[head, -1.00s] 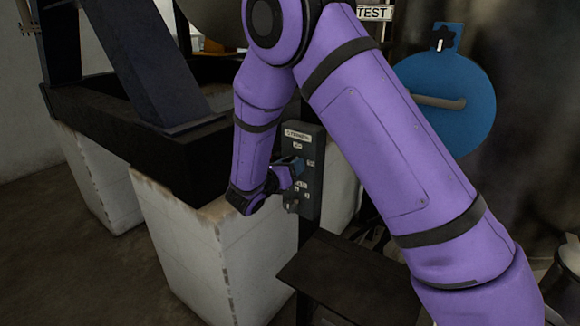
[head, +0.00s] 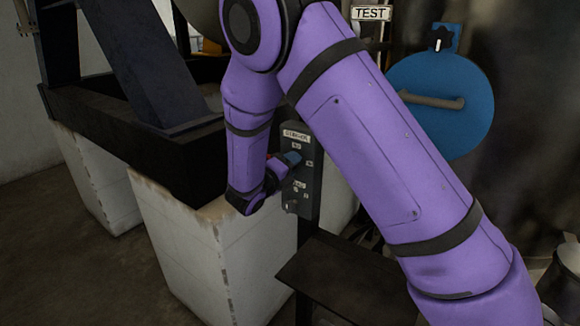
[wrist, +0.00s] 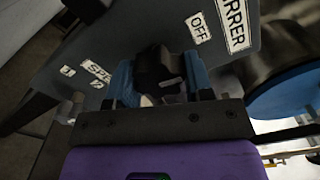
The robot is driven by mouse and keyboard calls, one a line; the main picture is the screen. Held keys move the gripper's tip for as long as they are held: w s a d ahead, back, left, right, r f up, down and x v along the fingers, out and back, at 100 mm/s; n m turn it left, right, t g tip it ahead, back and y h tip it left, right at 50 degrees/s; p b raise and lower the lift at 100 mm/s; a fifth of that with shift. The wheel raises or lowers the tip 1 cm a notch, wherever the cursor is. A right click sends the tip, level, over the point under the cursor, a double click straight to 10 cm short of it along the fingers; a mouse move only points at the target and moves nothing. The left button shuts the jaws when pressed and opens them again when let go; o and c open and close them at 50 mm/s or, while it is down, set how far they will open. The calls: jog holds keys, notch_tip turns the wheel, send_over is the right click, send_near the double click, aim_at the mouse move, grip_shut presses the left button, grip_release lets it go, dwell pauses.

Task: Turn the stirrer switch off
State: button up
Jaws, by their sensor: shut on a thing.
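The stirrer panel (head: 312,178) is a narrow dark grey box on a post, with a STIRRER label (head: 296,135) at its top. In the wrist view the black stirrer switch knob (wrist: 158,66) sits between the blue fingers of my gripper (wrist: 160,78), which are shut on it. The OFF label (wrist: 198,28) is above and right of the knob. A pale mark shows on the knob's lower part; which label it points to I cannot tell. In the head view my gripper (head: 287,160) touches the panel's upper half and hides the knob.
Below is a smaller speed knob (head: 290,206), with a SPEED label (wrist: 96,71) in the wrist view. A dark shelf (head: 335,280) juts out below the panel. Pale concrete blocks (head: 180,250) stand left. A blue disc with a handle (head: 450,105) is at right.

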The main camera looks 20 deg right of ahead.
jog(key=shift+s+n, duration=0.1)
jog(key=shift+n, duration=0.5)
jog(key=o, duration=0.9)
jog(key=v, duration=1)
jog(key=shift+s+a, duration=0.2)
jog(key=shift+a, duration=0.15)
